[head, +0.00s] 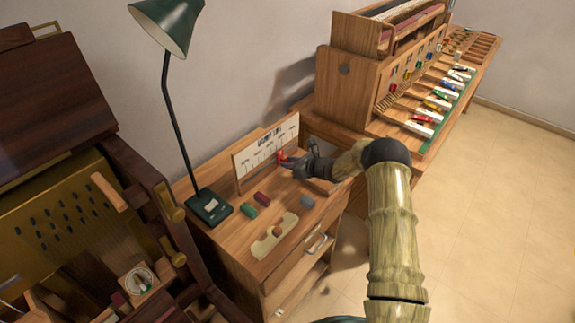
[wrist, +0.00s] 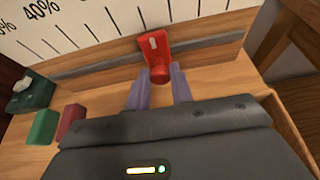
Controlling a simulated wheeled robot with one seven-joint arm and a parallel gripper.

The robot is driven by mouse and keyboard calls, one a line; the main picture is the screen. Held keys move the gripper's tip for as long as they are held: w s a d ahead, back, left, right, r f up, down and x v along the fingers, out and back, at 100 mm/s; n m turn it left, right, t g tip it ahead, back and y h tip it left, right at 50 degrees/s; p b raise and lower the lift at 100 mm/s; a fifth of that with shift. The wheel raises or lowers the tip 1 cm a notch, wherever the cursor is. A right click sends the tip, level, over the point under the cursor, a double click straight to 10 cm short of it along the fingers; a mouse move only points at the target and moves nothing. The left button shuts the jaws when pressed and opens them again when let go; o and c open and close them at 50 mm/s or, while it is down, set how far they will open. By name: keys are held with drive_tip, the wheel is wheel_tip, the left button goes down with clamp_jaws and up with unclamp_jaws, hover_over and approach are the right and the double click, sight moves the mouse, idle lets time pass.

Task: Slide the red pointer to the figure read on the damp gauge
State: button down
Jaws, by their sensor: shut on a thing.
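The red pointer (wrist: 155,46) sits on the grey rail (wrist: 105,66) below the white scale (wrist: 70,28) in the wrist view. It is right of the 40% label, near the right end of the visible ticks. My gripper (wrist: 158,82) is shut on the pointer's red knob, one finger on each side. In the head view my gripper (head: 287,163) reaches the scale board (head: 262,150) from the right, and the pointer shows as a small red spot there. The small round gauge (head: 138,281) is at lower left; its reading is too small to make out.
A green block (head: 249,212), a dark red block (head: 262,198) and a grey-blue block (head: 307,201) lie on the cabinet top. A green lamp (head: 210,207) stands left of the scale. A cream curved piece (head: 275,236) lies near the front edge.

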drive_tip(key=shift+s+a, duration=0.2)
drive_tip(key=shift+a, duration=0.15)
drive_tip(key=c, duration=1.4)
unclamp_jaws()
drive_tip(key=shift+a, duration=0.1)
drive_tip(key=shift+o, duration=0.7)
drive_tip(key=shift+d, duration=0.55)
drive_tip(key=shift+s+a, duration=0.1)
drive_tip(key=shift+s, duration=0.1)
drive_tip(key=b+v, duration=0.2)
drive_tip(key=v, duration=1.5)
drive_tip(key=shift+d+b, duration=0.3)
